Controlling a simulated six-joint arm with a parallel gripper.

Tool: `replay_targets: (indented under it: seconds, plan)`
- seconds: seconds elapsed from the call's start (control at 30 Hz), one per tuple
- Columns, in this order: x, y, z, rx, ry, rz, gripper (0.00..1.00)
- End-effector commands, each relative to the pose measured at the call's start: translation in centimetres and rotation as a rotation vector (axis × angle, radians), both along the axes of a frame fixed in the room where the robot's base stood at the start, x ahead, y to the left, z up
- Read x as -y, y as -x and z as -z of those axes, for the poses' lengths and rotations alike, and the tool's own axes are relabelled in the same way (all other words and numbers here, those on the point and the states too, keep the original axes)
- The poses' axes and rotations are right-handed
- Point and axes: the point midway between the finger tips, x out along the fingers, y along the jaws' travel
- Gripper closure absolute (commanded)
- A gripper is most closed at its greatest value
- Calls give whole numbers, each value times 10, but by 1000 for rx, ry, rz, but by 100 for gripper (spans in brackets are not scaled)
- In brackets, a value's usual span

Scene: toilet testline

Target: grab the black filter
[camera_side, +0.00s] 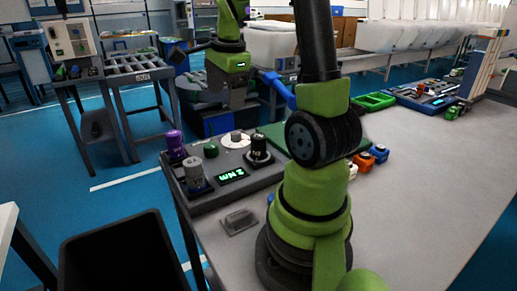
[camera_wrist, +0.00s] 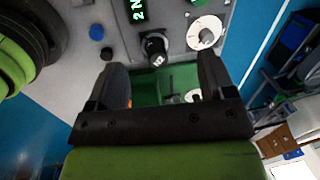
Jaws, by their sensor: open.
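The black filter (camera_side: 258,149) is a short dark cylinder with white lettering, standing upright at the back right of the grey panel (camera_side: 225,199) in the side view. In the wrist view, the black filter (camera_wrist: 154,48) stands just beyond the gap between my fingertips, roughly centred. My gripper (camera_wrist: 162,70) is open, with one dark finger on each side of the gap and nothing held. The filter appears apart from both fingers. I cannot clearly make out the fingers in the side view.
A purple-topped part (camera_side: 175,145), a grey cylinder (camera_side: 193,172), a white disc (camera_side: 236,140) and a lit display (camera_side: 232,175) share the panel. Orange and blue blocks (camera_side: 364,160) lie right of it. A black bin (camera_side: 122,255) stands front left.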

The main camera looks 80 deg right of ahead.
Motion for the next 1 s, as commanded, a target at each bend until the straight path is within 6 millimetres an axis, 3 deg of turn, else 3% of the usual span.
replay_targets:
  seconds: [0.03, 0.1, 0.3, 0.6, 0.83, 1.0]
  plan:
    - [22, 10, 17, -32, -38, 157, 24]
    - [45, 23, 35, -61, -74, 340, 24]
    - [77, 50, 67, -109, -131, 647, 24]
    - [79, 54, 108, -118, -140, 690, 24]
    - [78, 55, 128, -117, -140, 688, 24]
    - [74, 57, 155, -119, -141, 688, 24]
